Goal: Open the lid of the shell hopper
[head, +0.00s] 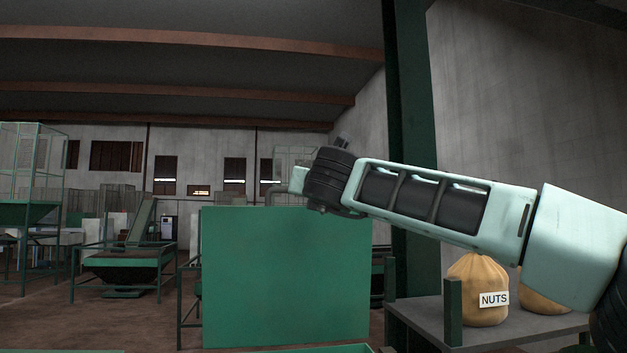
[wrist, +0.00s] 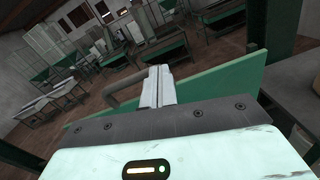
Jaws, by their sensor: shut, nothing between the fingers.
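A large flat green panel (head: 285,280), which looks like the hopper lid, stands upright in the middle of the head view. In the wrist view the panel (wrist: 220,78) runs tilted behind my fingers. A grey bent bar, like a handle (head: 273,193), rises at the panel's top edge. In the wrist view the handle (wrist: 122,92) is just left of my fingers. My gripper (head: 298,180) is at the panel's top edge; its fingers (wrist: 158,84) are shut with nothing between them. I cannot tell whether they touch the handle or panel. The hopper body is mostly hidden.
A tan sack marked NUTS (head: 478,290) and another sack stand on a grey shelf (head: 420,318) at right. A dark green post (head: 408,120) rises behind my arm. Green-framed machines (head: 124,260) stand at left, with open floor between.

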